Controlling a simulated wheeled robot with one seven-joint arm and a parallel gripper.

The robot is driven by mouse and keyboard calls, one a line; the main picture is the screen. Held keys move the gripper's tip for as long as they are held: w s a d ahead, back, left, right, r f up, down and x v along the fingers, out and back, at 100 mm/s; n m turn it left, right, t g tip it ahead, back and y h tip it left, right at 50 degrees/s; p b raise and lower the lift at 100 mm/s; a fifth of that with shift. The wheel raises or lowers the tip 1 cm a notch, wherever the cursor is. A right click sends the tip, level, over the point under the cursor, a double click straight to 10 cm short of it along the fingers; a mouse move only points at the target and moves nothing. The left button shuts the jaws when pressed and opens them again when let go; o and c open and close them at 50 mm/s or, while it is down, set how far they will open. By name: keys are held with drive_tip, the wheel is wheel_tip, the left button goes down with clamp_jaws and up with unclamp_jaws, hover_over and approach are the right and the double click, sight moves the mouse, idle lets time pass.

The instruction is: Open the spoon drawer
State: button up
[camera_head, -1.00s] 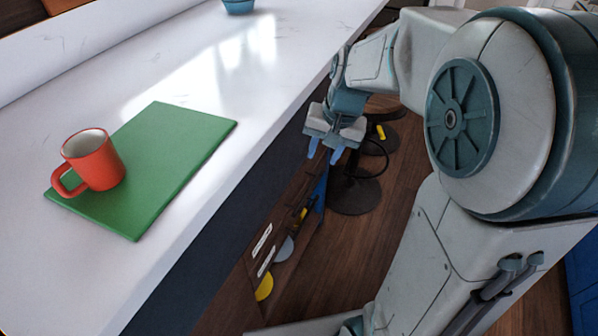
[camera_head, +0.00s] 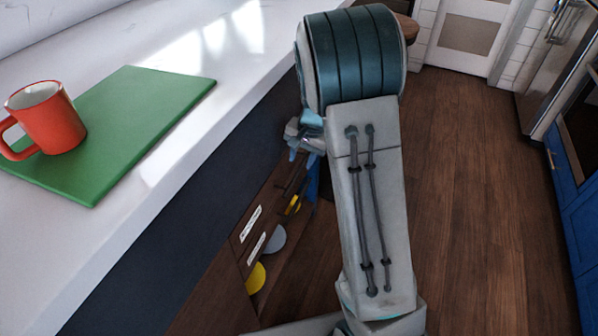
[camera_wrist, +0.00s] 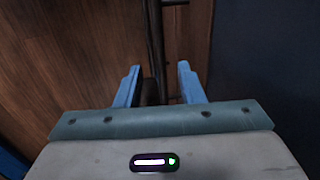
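Wooden drawer fronts (camera_head: 229,271) are set in the dark side of the counter, with white labels (camera_head: 250,223) too small to read, so I cannot tell which is the spoon drawer. Dark handles (camera_head: 292,181) show higher up, partly hidden by my arm. My gripper (camera_head: 306,150) is beside the counter near the upper end of these fronts. In the wrist view my gripper (camera_wrist: 156,86) is open, its blue fingers apart. A dark upright bar (camera_wrist: 154,40) shows between or beyond them; I cannot tell whether it is a handle or how far away it is.
A yellow disc (camera_head: 255,278) and a grey disc (camera_head: 275,239) stick out by the fronts. A red mug (camera_head: 52,122) stands on a green board (camera_head: 135,125) on the white counter (camera_head: 190,135). Wooden floor (camera_head: 455,200) is open at right, before blue cabinets (camera_head: 575,205).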

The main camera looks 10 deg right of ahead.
sight(298, 174)
drive_tip(key=f, duration=0.5)
drive_tip(key=shift+w+a+f+b, duration=0.2)
drive_tip(key=shift+w+a+b, duration=0.05)
drive_tip(key=shift+a+b, duration=0.15)
clamp_jaws()
